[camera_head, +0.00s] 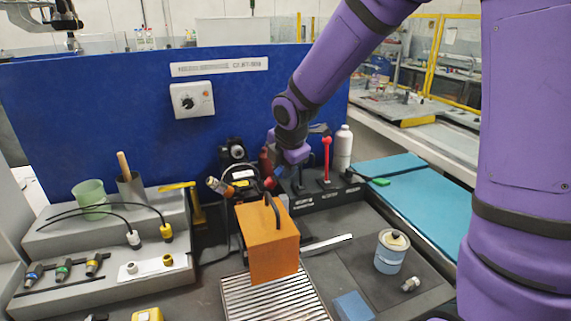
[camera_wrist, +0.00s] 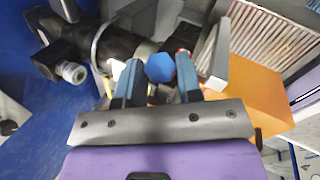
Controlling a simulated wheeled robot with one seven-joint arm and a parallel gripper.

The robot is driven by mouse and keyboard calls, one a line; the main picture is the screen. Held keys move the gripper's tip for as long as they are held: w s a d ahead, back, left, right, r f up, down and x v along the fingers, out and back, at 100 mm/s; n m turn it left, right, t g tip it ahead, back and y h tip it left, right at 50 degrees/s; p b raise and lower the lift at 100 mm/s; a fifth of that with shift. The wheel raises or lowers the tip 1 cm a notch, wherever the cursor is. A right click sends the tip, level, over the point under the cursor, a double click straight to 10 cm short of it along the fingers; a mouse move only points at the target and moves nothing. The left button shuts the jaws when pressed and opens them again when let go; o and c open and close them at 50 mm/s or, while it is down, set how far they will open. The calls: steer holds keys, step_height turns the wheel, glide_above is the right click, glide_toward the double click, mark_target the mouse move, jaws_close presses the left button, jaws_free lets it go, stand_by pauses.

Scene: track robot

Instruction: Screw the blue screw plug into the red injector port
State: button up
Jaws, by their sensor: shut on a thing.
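My gripper (camera_wrist: 160,80) is shut on the blue screw plug (camera_wrist: 160,68). The plug's blue hexagonal head shows between the two fingertips in the wrist view. In the head view my gripper (camera_head: 273,176) is behind the orange box, and I cannot make out the plug there. A small red part (camera_head: 268,184) shows close by my gripper, and a bit of red (camera_wrist: 183,51) shows just beyond the right finger in the wrist view. It may be the red injector port; I cannot tell whether the plug touches it.
An orange box with a black handle (camera_head: 270,240) stands close in front of my gripper. A red lever (camera_head: 326,158) and a white bottle (camera_head: 343,148) stand to its right. A dark camera-like device (camera_head: 233,152) is at its left, before the blue panel (camera_head: 110,125).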

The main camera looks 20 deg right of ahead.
steer(key=shift+a+f, duration=0.45)
steer(key=shift+f, duration=0.05)
steer(key=o, duration=1)
steer(key=v, duration=1)
steer(key=shift+s+r, duration=0.2)
steer(key=shift+r, duration=0.15)
